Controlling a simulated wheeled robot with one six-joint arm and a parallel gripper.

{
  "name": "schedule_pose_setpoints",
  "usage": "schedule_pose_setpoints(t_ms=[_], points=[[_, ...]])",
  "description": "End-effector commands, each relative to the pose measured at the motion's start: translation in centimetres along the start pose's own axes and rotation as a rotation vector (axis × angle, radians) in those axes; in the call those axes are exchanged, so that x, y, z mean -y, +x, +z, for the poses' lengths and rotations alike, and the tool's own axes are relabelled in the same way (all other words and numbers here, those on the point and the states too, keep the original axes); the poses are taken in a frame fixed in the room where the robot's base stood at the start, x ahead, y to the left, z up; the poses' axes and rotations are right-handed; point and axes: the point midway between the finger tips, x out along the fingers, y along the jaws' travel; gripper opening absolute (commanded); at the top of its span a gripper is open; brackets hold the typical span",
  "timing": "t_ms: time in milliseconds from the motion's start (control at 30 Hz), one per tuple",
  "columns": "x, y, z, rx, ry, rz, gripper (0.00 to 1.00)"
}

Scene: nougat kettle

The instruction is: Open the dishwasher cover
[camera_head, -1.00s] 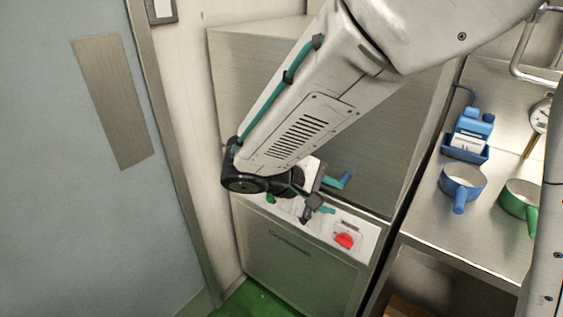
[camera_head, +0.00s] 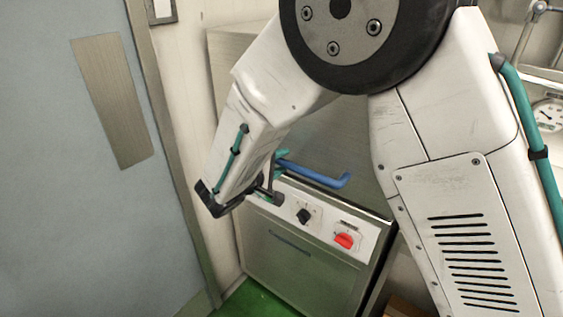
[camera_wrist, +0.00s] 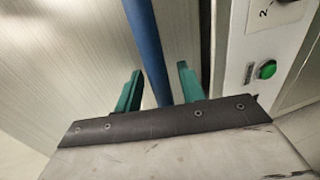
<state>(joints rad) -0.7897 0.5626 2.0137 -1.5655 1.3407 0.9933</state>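The dishwasher cover (camera_head: 330,140) is a brushed steel hood, down above a white control panel, and partly hidden behind my arm. A blue bar handle (camera_head: 318,176) runs across its lower front. My gripper (camera_head: 277,172) is at the handle's left part in the head view, partly hidden by my wrist. In the wrist view, the teal fingers of my gripper (camera_wrist: 159,88) stand apart, one on each side of the blue handle (camera_wrist: 147,45). Small gaps show between fingers and bar, so the gripper is open around it. The cover surface (camera_wrist: 60,60) also fills the wrist view's left.
The panel (camera_head: 325,228) carries a black knob (camera_head: 304,215) and a red switch (camera_head: 344,241). A green button (camera_wrist: 265,70) shows in the wrist view. A grey door (camera_head: 80,200) stands at left. My arm hides most of the right-hand counter.

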Motion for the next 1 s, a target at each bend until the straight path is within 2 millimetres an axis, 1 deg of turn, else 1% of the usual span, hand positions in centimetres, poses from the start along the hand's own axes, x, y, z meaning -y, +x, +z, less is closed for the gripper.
schedule_pose_setpoints(t_ms=[100,333,367,400,467,500,667,767,867,967,1000], points=[[0.0,0.6,0.0,0.001,0.000,0.000,0.40],[0.0,0.6,0.0,0.000,0.000,0.000,0.40],[0.0,0.6,0.0,0.000,0.000,0.000,0.31],[0.0,0.6,0.0,0.000,0.000,0.000,0.20],[0.0,0.6,0.0,0.000,0.000,0.000,0.03],[0.0,0.6,0.0,0.000,0.000,0.000,0.00],[-0.1,0.5,0.0,0.000,0.000,0.000,0.00],[-0.7,0.4,0.0,0.000,0.003,0.001,0.00],[-2.1,0.1,0.0,0.000,0.005,0.002,0.00],[-4.2,-0.3,-0.1,0.001,0.009,0.004,0.00],[-5.3,-0.5,-0.1,0.000,0.010,0.004,0.00]])
